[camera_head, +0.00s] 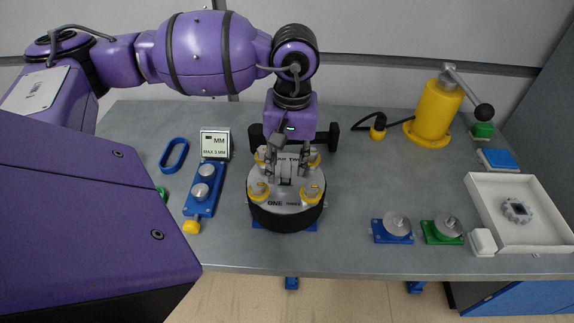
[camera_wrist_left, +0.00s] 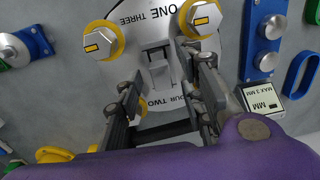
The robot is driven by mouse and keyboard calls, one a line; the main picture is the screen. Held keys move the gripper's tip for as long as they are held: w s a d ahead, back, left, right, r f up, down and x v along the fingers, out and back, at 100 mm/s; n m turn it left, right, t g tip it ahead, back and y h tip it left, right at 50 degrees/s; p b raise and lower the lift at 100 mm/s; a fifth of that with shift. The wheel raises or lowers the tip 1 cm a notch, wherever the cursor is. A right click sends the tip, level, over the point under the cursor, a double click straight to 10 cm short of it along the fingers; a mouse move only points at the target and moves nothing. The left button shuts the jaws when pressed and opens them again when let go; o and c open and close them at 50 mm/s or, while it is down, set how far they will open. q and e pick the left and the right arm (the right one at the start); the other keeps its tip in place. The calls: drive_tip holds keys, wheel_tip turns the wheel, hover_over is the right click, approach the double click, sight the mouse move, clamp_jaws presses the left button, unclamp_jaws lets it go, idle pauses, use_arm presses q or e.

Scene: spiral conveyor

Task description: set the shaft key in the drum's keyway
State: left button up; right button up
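The drum (camera_head: 285,212) stands at the table's middle, with a black side and a light grey top marked with number words. Hex bolts with yellow washers sit around its top. My left gripper (camera_head: 288,166) points down over the drum's centre. In the left wrist view its two fingers (camera_wrist_left: 160,72) stand apart, on either side of a light grey blocky piece (camera_wrist_left: 157,58) at the drum's centre. I cannot tell whether this piece is the shaft key or part of the drum. The keyway is not clearly visible. My right gripper is not in view.
Left are a blue oval ring (camera_head: 174,155), a sign (camera_head: 215,144) and a blue block with round grey knobs (camera_head: 199,203). Right are small blue (camera_head: 392,231) and green (camera_head: 442,232) fixtures, a white tray (camera_head: 540,236) holding a grey ring (camera_head: 516,210), and a yellow lever post (camera_head: 434,112).

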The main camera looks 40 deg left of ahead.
use_arm(q)
wheel_tip(320, 180, up, 11)
drive_tip(key=shift+w+d+f, duration=0.15)
drive_tip(key=shift+d, duration=0.1)
idle(0.5)
